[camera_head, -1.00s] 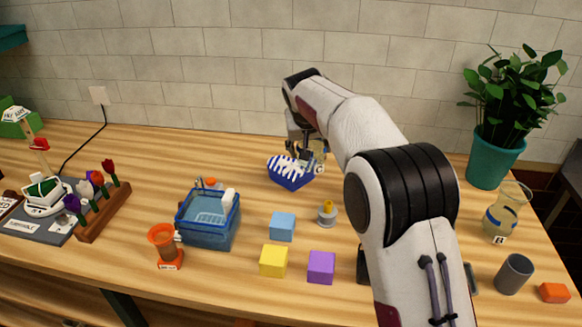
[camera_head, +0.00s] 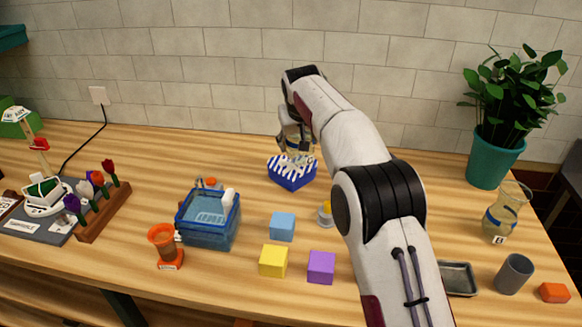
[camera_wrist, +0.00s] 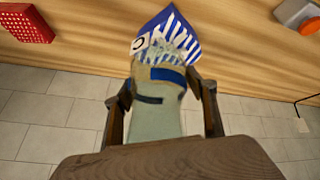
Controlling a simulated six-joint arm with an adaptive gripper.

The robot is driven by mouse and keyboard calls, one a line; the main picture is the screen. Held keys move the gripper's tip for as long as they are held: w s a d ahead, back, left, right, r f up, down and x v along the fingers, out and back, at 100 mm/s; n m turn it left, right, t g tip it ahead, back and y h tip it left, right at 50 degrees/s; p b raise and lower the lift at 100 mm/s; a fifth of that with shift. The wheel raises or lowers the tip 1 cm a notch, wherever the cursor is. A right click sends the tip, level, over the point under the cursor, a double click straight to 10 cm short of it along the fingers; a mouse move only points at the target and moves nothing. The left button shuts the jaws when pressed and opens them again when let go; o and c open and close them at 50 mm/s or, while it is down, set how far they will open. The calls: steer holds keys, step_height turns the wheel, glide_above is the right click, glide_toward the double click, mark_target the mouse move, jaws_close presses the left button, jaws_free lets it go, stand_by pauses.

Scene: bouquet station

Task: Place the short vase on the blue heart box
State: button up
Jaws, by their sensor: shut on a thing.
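My gripper (camera_head: 296,132) is shut on the short vase (camera_wrist: 158,110), a clear glass vessel with a blue band and a dark band. In the wrist view the fingers (camera_wrist: 162,92) press its two sides, and a white tag marked C shows near its far end. In the head view the vase (camera_head: 300,146) is partly hidden by my gripper and sits over the blue heart box (camera_head: 292,178). The box has blue and white stripes, and also shows beyond the vase in the wrist view (camera_wrist: 185,42). I cannot tell whether vase and box touch.
In front are blue (camera_head: 283,227), yellow (camera_head: 273,261) and purple (camera_head: 321,267) cubes. A blue basket (camera_head: 208,236) stands left. A glass vase tagged B (camera_head: 497,222), a grey cup (camera_head: 514,274) and a potted plant (camera_head: 496,160) stand right.

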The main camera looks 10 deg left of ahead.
mark_target(298, 153)
steer(key=shift+f, duration=2.4)
steer(key=shift+f, duration=0.1)
steer(key=o, duration=1.7)
steer(key=shift+f, duration=0.15)
steer(key=shift+c, duration=0.2)
steer(key=shift+v, duration=0.8)
steer(key=a+v, duration=0.1)
steer(key=v, duration=0.9)
steer(key=shift+s+d+r, duration=0.2)
steer(key=shift+d+r, duration=0.1)
steer(key=shift+d, duration=0.15)
